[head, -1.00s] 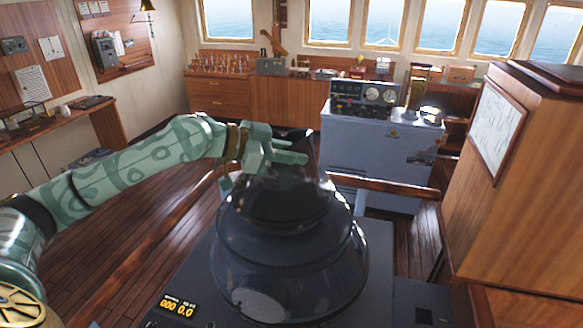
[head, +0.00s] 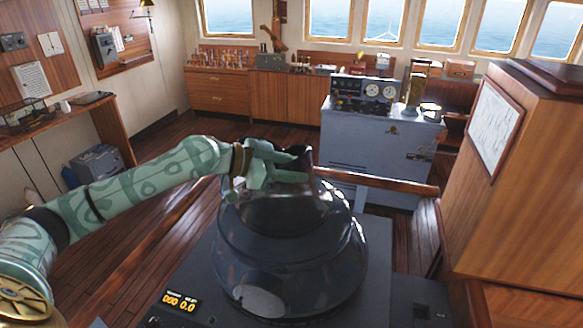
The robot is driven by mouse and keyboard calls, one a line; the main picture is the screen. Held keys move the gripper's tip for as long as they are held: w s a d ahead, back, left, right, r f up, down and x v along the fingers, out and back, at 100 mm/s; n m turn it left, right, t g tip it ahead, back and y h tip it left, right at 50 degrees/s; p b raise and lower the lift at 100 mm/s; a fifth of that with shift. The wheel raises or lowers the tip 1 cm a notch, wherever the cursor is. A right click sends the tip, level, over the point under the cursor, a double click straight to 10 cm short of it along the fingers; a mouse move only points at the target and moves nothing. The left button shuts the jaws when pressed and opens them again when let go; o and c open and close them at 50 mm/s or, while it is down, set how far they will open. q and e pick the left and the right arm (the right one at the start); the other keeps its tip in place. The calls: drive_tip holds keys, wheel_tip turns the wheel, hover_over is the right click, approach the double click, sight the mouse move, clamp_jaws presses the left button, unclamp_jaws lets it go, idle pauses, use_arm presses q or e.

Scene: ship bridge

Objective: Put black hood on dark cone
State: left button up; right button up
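The dark cone (head: 290,255) is a wide, glossy, stepped dome on a dark grey pedestal in the lower middle of the head view. The black hood (head: 301,163) is a small dark piece at the top of the cone, partly hidden by my fingers. My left gripper (head: 290,168) comes in from the left with its fingers around the hood and appears shut on it. The hood's lower edge overlaps the cone's top in the picture; I cannot tell whether they touch. My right gripper is out of view.
A wooden handrail (head: 380,184) runs just behind the cone. A blue-grey console (head: 380,150) stands beyond it, and a wooden cabinet (head: 530,200) is at right. Open plank floor lies left.

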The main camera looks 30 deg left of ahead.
use_arm(q)
drive_tip(key=shift+a, duration=0.1)
drive_tip(key=shift+s+a, duration=0.25)
drive_tip(key=b+v, duration=0.3)
drive_tip(key=v, duration=0.4)
drive_tip(key=shift+a+f+b, duration=0.15)
drive_tip(key=shift+b, duration=0.2)
drive_tip(key=v, duration=0.2)
drive_tip(key=p+v, duration=0.1)
drive_tip(key=v, duration=0.1)
drive_tip(key=shift+s+r, duration=0.1)
drive_tip(key=shift+r, duration=0.25)
